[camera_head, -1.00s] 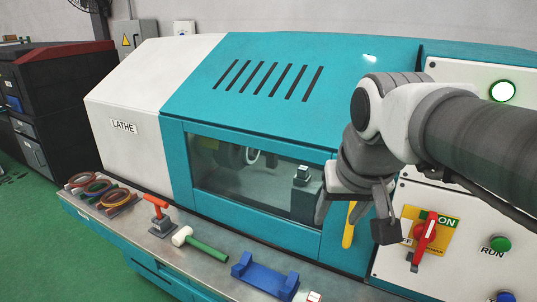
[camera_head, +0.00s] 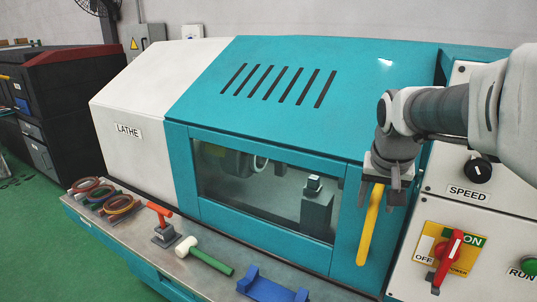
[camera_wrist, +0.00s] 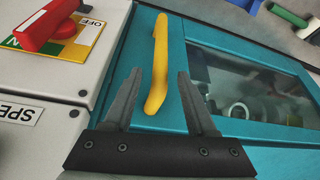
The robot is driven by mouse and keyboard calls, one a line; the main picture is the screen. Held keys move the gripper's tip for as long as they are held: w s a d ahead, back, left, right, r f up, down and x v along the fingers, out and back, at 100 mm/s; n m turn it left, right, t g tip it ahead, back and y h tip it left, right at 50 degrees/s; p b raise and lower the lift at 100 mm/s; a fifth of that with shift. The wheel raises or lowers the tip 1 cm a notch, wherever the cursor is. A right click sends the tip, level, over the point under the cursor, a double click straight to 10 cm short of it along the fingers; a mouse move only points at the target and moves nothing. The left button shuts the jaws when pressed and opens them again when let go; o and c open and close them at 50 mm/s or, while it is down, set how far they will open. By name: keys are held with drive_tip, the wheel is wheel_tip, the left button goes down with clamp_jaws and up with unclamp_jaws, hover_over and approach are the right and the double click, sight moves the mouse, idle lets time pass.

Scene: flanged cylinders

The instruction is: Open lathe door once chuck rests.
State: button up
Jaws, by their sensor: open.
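The teal lathe door (camera_head: 285,140) is shut, and its window (camera_head: 270,195) shows the dim inside. The yellow door handle (camera_head: 370,228) is upright at the door's right side. It also shows in the wrist view (camera_wrist: 158,60). My gripper (camera_head: 380,203) is open at the handle's upper end. In the wrist view my gripper (camera_wrist: 159,73) has its fingers on either side of the handle's end in the picture, with gaps visible; its depth is unclear. A ring-shaped part, perhaps the chuck (camera_head: 261,163), shows through the glass; whether it turns cannot be told.
Right of the door is the control panel with a speed knob (camera_head: 479,170), red power switch (camera_head: 447,262) and green RUN button (camera_head: 530,265). A front ledge holds a mallet (camera_head: 205,255), red-handled tool (camera_head: 162,225), blue cradle (camera_head: 270,287) and coloured rings (camera_head: 105,198).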

sight(370, 218)
drive_tip(key=x, duration=0.7)
drive_tip(key=shift+w+f+b, duration=0.2)
drive_tip(key=shift+f+b, duration=0.1)
drive_tip(key=shift+b, duration=0.05)
clamp_jaws()
idle(1.0)
